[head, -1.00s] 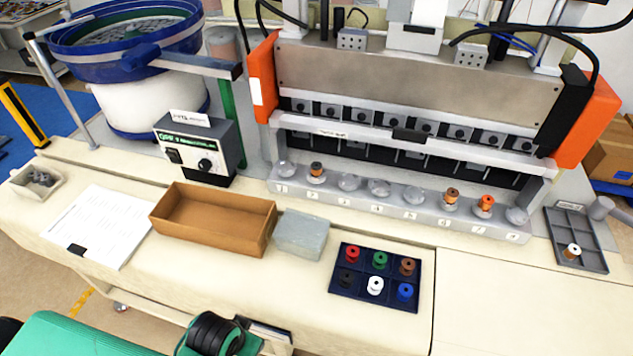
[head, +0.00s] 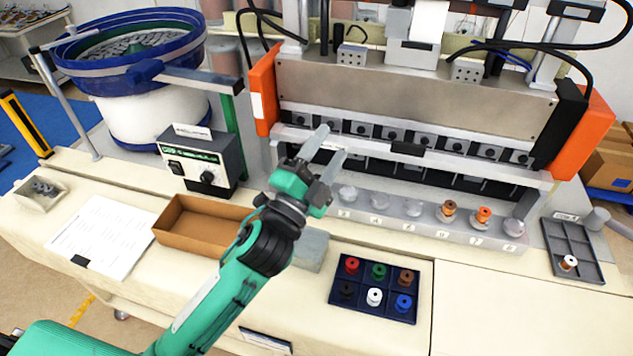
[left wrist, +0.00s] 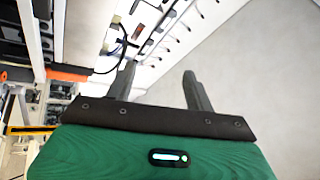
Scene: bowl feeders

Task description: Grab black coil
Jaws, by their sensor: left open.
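A black coil (head: 347,291) sits in the front left compartment of the dark blue tray (head: 338,262). The tray also holds red (head: 352,265), green (head: 378,271), brown (head: 406,277), white (head: 374,297) and blue (head: 403,303) coils. My left gripper (head: 328,147) is open and raised in front of the press, far above and beyond the tray. Its two fingers also show in the left wrist view (left wrist: 160,72), with nothing between them. It hides the left end of the numbered holder. My right gripper is not in view.
The numbered holder (head: 467,235) carries two orange-brown coils near its right. A cardboard box (head: 190,238) and a grey block (head: 310,250) lie left of the tray. A grey divided tray (head: 588,268) stands right. The table right of the blue tray is clear.

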